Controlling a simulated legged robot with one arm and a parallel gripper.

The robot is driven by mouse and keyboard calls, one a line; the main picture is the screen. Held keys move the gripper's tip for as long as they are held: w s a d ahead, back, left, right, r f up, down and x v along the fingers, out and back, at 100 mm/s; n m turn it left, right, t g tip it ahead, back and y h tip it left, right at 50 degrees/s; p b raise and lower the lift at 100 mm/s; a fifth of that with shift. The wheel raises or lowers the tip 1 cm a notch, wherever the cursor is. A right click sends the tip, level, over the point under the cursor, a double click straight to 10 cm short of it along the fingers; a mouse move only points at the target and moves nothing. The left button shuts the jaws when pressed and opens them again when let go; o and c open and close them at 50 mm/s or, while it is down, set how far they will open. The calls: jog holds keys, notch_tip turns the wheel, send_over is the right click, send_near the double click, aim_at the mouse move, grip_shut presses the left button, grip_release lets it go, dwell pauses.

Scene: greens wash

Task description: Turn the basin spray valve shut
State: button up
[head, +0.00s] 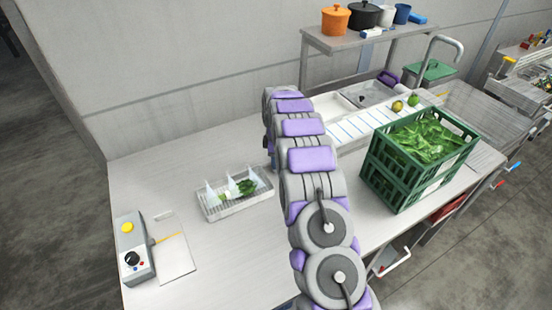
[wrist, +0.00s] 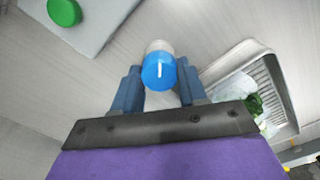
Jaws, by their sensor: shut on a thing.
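In the wrist view a round blue valve knob (wrist: 158,74) with a short white mark sits between the two blue fingers of my gripper (wrist: 160,78). The white mark runs nearly straight up the picture. A pale body shows just behind the knob. My gripper is shut on the knob, one finger at each side. In the head view my own arm reaches over the worktop and hides the gripper and the knob. The white-edged basin (head: 340,107) lies behind and right of my arm.
A wire tray (head: 236,207) with greens stands left of my arm; its rim shows in the wrist view (wrist: 283,92). Stacked green crates (head: 400,188) stand to the right. A grey control box (head: 135,257) is at front left. The left rear worktop is clear.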

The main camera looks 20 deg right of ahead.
jog(key=c, duration=0.4)
jog(key=shift+r+m+p, duration=0.1)
jog(key=shift+m+p, duration=0.2)
jog(key=shift+p, duration=0.05)
jog(key=m+p, duration=0.2)
jog(key=shift+w+r+m, duration=0.1)
jog(key=shift+r+m, duration=0.05)
jog(key=shift+m, duration=0.25)
jog(key=m+p, duration=0.3)
jog(key=m, duration=0.1)
jog(key=shift+m, duration=0.3)
jog(key=m+p, duration=0.2)
jog(key=m, duration=0.3)
jog(key=shift+w, duration=0.1)
jog(key=shift+d+m+p, duration=0.1)
jog(key=shift+m+p, duration=1)
jog(key=shift+m, duration=1.3)
jog(key=o, duration=1)
jog(key=shift+f, duration=0.25)
